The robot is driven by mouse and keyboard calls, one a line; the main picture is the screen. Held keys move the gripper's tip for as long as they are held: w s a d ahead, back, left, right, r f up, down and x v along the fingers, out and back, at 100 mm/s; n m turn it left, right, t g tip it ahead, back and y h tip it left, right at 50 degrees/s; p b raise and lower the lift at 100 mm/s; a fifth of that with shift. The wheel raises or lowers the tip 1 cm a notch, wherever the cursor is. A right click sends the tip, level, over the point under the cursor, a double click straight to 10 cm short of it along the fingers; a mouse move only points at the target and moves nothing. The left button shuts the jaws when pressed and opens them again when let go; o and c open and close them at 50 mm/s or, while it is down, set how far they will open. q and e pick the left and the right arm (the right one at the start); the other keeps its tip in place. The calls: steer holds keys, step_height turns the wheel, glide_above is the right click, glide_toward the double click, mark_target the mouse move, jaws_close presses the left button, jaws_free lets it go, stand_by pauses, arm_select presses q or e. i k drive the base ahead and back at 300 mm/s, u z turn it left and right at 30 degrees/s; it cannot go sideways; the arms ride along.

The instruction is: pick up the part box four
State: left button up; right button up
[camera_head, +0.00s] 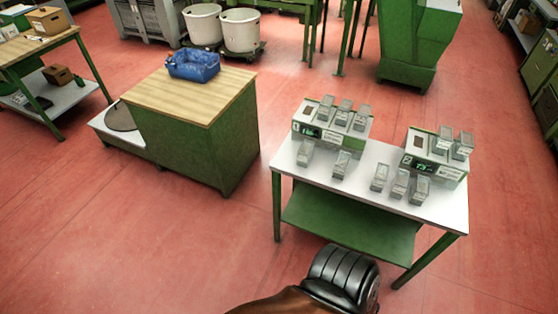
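Several small grey, clear-looking part boxes stand on and around two machines on a white-topped table (285,168). Three boxes, one of them this box (343,112), sit on top of the left machine (330,137). Two boxes, one of them this box (443,140), sit on the right machine (432,169). A row of boxes stands on the tabletop in front, from the left one (305,153) to the right one (419,190). No readable number shows which is box four. Neither of my grippers is in view.
A black ribbed, seat-like thing (343,272) with a brown part stands before the table. A green cabinet (225,140) with a wooden top bears a blue bin (193,65). Red floor lies open at the lower left. A green bench (88,75) stands at the left.

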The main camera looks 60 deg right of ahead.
mark_target(342, 163)
steer(key=u, duration=0.45)
steer(key=k, duration=1.3)
steer(key=z, duration=0.45)
